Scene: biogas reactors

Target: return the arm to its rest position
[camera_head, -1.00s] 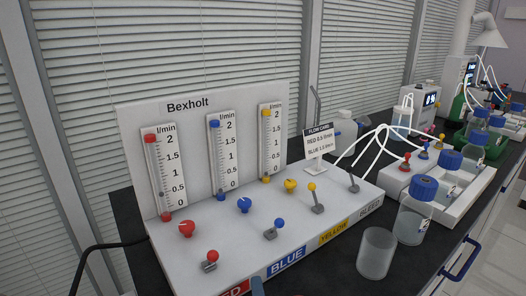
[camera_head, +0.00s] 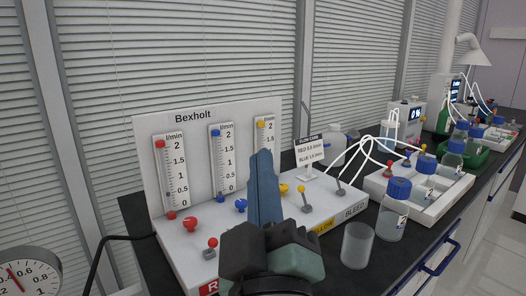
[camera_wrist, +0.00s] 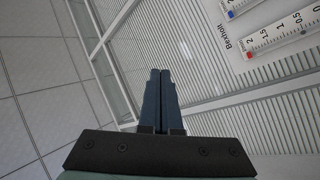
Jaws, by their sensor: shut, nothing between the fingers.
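My gripper (camera_head: 262,158) rises from the bottom middle of the head view, in front of the Bexholt flow panel (camera_head: 290,112). Its blue fingers are together and hold nothing. In the wrist view my gripper (camera_wrist: 160,72) shows the same closed fingers, with the window blinds (camera_wrist: 190,45) beyond. They cover part of the panel's base, including the blue label area. The panel has red, blue and yellow flow tubes, knobs and toggle levers. In the wrist view part of the panel (camera_wrist: 270,35) shows at the top right. The fingers appear clear of it.
A flow card (camera_head: 310,150) stands on the panel base. An empty beaker (camera_head: 357,245) and a blue-capped bottle (camera_head: 393,210) stand right of it on the dark bench. A white tray (camera_head: 418,205) with tubing is behind them. A round gauge (camera_head: 28,272) is at bottom left.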

